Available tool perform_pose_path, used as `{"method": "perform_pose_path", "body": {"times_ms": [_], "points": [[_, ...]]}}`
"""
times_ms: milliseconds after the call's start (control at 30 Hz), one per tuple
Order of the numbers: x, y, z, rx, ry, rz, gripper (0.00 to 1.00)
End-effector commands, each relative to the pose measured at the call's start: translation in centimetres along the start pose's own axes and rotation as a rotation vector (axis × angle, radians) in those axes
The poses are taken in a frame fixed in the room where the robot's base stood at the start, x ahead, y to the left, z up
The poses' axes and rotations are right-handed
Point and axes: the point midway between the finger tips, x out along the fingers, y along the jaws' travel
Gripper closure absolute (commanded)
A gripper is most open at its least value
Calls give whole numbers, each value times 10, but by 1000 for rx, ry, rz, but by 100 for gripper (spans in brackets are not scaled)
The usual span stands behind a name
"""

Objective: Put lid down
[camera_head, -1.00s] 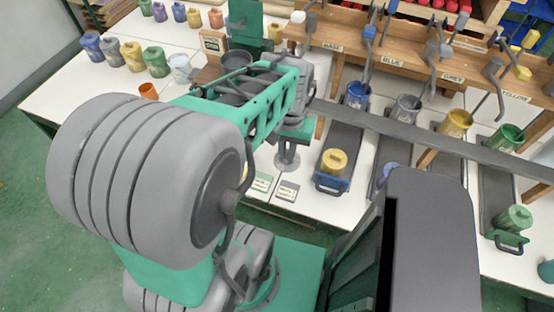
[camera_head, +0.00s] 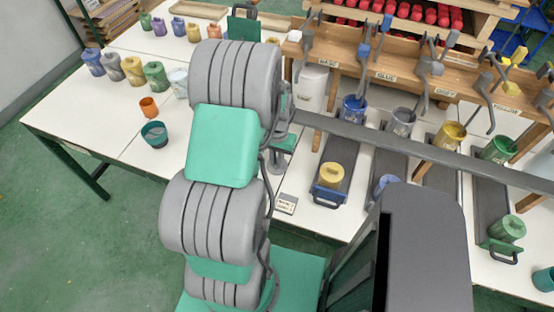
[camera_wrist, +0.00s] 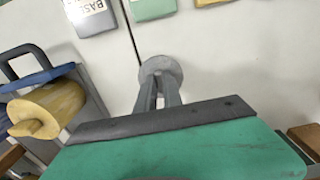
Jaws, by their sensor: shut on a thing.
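A small round grey lid (camera_wrist: 160,65) shows at the tips of my gripper (camera_wrist: 160,82) in the wrist view. The two grey fingers are shut on it, above the white table. I cannot tell how far it is above the surface. In the head view my gripper (camera_head: 275,163) is partly hidden behind my arm, and the lid cannot be made out there.
A yellow pot (camera_head: 331,174) lies in a blue-ended holder on a dark lane (camera_head: 345,140) to the right; the pot (camera_wrist: 52,108) is left in the wrist view. Label cards (camera_wrist: 92,17) lie near the gripper. A teal cup (camera_head: 154,134) and orange cup (camera_head: 149,107) stand left.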

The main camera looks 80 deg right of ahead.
Motion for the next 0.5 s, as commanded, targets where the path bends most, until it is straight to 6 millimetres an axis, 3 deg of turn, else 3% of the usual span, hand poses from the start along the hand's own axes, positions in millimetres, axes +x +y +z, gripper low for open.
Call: {"method": "perform_pose_path", "body": {"times_ms": [433, 467, 500], "points": [[15, 0, -1, 0, 3, 0, 100], [14, 0, -1, 0, 3, -1, 87], [13, 0, -1, 0, 3, -1, 84]]}}
